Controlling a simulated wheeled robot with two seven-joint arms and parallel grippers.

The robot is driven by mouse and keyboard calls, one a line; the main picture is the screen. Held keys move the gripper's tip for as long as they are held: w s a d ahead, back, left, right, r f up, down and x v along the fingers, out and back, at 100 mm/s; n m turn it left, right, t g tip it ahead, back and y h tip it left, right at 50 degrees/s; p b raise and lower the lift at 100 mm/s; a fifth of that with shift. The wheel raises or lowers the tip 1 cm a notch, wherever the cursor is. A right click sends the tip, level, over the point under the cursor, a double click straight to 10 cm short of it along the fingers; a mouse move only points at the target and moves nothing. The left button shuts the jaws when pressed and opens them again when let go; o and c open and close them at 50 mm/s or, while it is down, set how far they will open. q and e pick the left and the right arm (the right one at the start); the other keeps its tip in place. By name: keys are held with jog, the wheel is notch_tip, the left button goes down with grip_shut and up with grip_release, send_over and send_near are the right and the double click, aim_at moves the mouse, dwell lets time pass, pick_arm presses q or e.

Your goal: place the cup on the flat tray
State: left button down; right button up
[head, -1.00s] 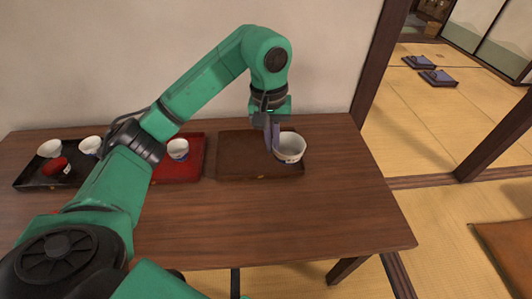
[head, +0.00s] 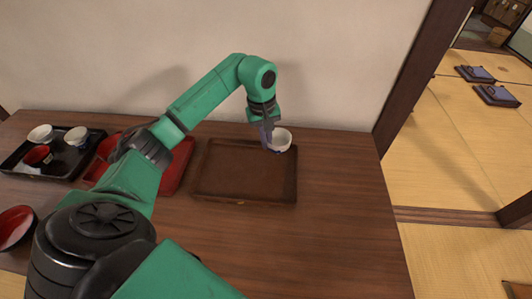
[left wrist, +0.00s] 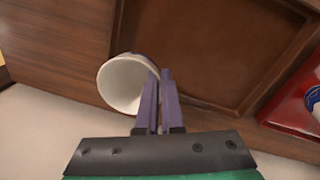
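The white cup (head: 281,141) with blue marks is at the back right corner of the flat brown tray (head: 245,172), overlapping its rim in the head view. My left gripper (head: 267,141) is at the cup's left side. In the left wrist view, its purple fingers (left wrist: 159,100) are close together at the wall of the cup (left wrist: 122,84), one over the opening and one outside, so it looks pinched. The tray (left wrist: 195,45) lies behind the cup there; whether they touch cannot be told. My right gripper is not in view.
A red tray (head: 178,168) stands left of the brown one, partly hidden by my arm. A black tray (head: 60,168) holds white cups and a red bowl. A red dish (head: 14,226) is at the left. The table's right side is clear; a wall stands behind.

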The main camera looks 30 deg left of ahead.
pick_arm(q)
notch_tip(320, 180, down, 6)
jog(key=shift+s+r+p, duration=0.15)
jog(key=shift+r+p, duration=0.05)
jog(key=shift+p, duration=0.1)
jog(key=shift+f, duration=0.15)
jog(key=shift+f+b, duration=0.2)
jog(key=shift+b, duration=0.1)
jog(key=c, duration=1.1)
grip_release()
jog(key=shift+r, duration=0.1)
jog(key=shift+o, duration=0.2)
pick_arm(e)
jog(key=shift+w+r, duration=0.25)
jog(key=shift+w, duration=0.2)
pick_arm(q)
jog(key=shift+r, duration=0.15)
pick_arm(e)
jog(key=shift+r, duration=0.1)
pick_arm(q)
notch_tip(320, 180, up, 12)
jog(key=b, duration=0.1)
jog(key=shift+s+a, duration=0.3)
jog(key=shift+a, duration=0.05)
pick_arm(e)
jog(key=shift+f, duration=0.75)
